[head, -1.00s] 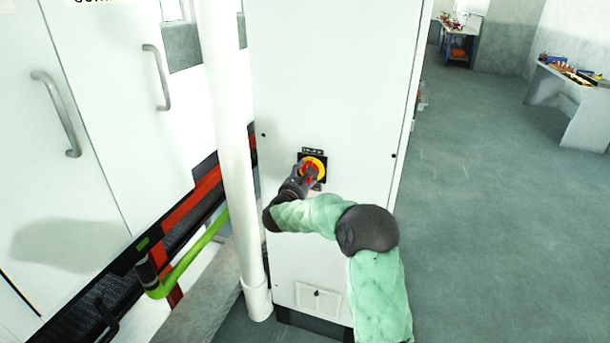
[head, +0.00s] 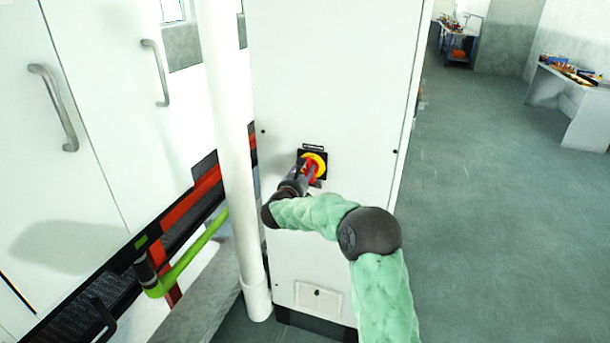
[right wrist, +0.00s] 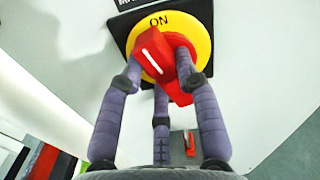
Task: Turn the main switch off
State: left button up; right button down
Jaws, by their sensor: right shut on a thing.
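The main switch is a red handle (right wrist: 160,62) on a round yellow plate (right wrist: 196,30) with a black square backing, on the front of a white cabinet. In the right wrist view "ON" stands at the top of the yellow plate, and the white mark on the handle points up and to the left of it. In the head view the switch (head: 318,163) sits in the middle of the cabinet front. My right gripper (right wrist: 160,78) is shut on the red handle, with its fingers around it. They hide part of the handle. My left gripper is not in view.
The white cabinet (head: 330,80) stands ahead. A white vertical pipe (head: 232,150) runs close to its left, with a green bar (head: 190,262) and a belt machine further left. Open floor (head: 490,220) lies to the right, with a workbench (head: 575,85) at the far right.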

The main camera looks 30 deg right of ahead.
jog(key=n, duration=0.4)
jog(key=n+p, duration=0.1)
jog(key=n, duration=0.4)
jog(key=f+n+p, duration=0.1)
jog(key=n, duration=0.4)
jog(key=shift+f+n, duration=0.1)
jog(key=shift+n, duration=0.3)
jog(key=c, duration=0.9)
grip_release()
jog(key=shift+a, duration=0.1)
